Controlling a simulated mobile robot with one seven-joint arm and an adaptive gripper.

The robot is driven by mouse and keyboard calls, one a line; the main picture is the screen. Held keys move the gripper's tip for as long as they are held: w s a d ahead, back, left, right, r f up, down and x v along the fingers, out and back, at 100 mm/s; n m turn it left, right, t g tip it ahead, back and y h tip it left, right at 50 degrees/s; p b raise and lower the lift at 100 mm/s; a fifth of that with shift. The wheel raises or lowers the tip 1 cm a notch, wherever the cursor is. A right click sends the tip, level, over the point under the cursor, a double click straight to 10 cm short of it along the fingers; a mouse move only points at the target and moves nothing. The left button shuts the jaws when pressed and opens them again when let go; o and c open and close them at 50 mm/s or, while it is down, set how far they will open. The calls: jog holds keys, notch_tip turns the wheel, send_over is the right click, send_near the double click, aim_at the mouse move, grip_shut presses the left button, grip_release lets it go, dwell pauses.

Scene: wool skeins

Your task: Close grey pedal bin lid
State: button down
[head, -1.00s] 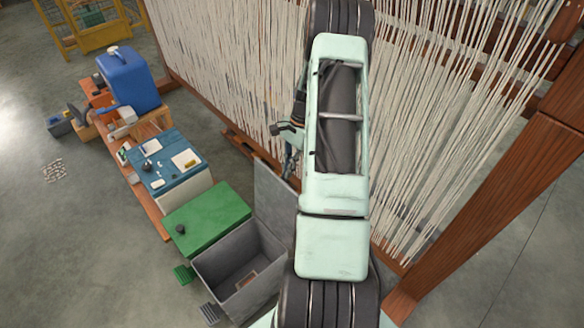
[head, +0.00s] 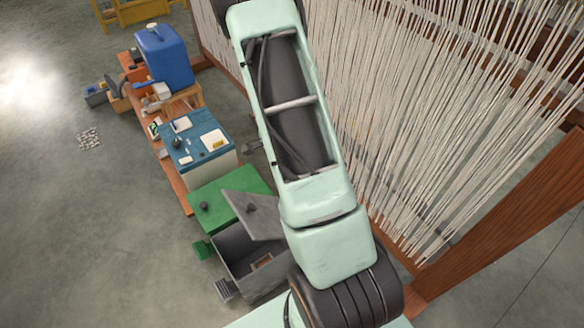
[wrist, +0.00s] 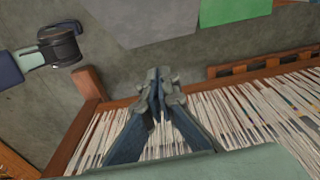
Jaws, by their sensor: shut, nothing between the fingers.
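In the wrist view a grey panel, apparently this lid (wrist: 150,20), is at the top, beyond my fingertips. My gripper (wrist: 158,84) is shut and empty, with a gap in the picture between its tips and the panel. In the head view my arm hides the fingers.
A green-lidded bin (head: 225,205) stands directly beside the grey one. Behind it are a blue-topped box (head: 190,140) and a blue container (head: 165,58) along a wooden board. A loom with pale hanging threads (head: 400,110) fills the right. The floor at left is mostly clear.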

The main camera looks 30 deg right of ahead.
jog(key=s+a+f+h+b, duration=0.15)
jog(key=a+f, duration=0.25)
jog(key=a, duration=0.5)
jog(key=a+f+h+b, duration=0.1)
jog(key=a+f+h, duration=0.3)
jog(key=a, duration=0.5)
jog(key=a+f+h+b, duration=0.1)
jog(key=a+f+b, duration=0.3)
jog(key=f+b, duration=0.3)
jog(key=a+f+h+b, duration=0.2)
jog(key=a+f+b, duration=0.2)
jog(key=f+b, duration=0.4)
jog(key=shift+s+a+f+t+b, duration=0.3)
jog(key=shift+s+a+f, duration=0.1)
jog(key=shift+f, duration=0.5)
jog(key=shift+d+f, duration=0.1)
jog(key=shift+f, duration=0.05)
